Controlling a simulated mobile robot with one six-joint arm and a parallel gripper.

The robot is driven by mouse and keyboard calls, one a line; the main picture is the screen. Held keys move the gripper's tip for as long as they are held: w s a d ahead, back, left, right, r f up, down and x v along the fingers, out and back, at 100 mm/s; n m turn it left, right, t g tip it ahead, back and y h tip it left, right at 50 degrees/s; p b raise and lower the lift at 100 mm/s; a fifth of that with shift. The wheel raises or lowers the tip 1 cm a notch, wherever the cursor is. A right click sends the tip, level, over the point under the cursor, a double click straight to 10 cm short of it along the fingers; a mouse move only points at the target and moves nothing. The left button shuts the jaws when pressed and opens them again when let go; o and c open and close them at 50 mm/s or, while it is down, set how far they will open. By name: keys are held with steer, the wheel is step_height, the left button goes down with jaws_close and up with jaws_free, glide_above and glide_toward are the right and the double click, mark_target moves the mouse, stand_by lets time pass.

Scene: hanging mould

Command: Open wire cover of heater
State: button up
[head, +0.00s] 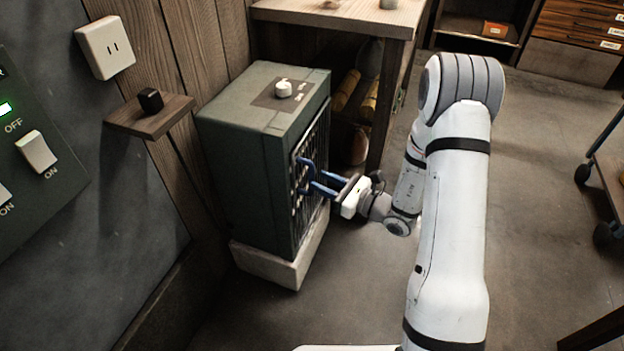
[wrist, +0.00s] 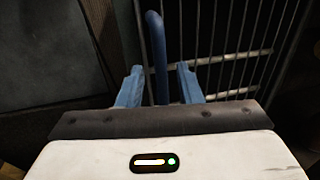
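The dark green heater (head: 238,165) stands on a pale block with its front facing right. Its wire cover (head: 316,138) lies against the front and looks shut. The cover's bars also show in the wrist view (wrist: 220,45). A blue bar handle (head: 300,172) stands upright on the cover. My gripper (head: 316,180) is in front of the cover with its blue fingers apart. In the wrist view the handle (wrist: 156,40) rises between the two fingertips of my gripper (wrist: 159,80), with gaps on both sides. Contact with the handle is not visible.
A white knob (head: 283,89) is on the heater's top. A wooden table (head: 345,20) stands close behind the heater. A small shelf with a black block (head: 150,100) is on the wall at left.

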mark_target(313, 178)
steer(key=shift+b+x, duration=0.3)
steer(key=shift+x, duration=1.85)
steer(key=shift+c, duration=0.3)
jaws_close()
steer(key=shift+d, duration=0.2)
steer(key=shift+s+a, duration=0.1)
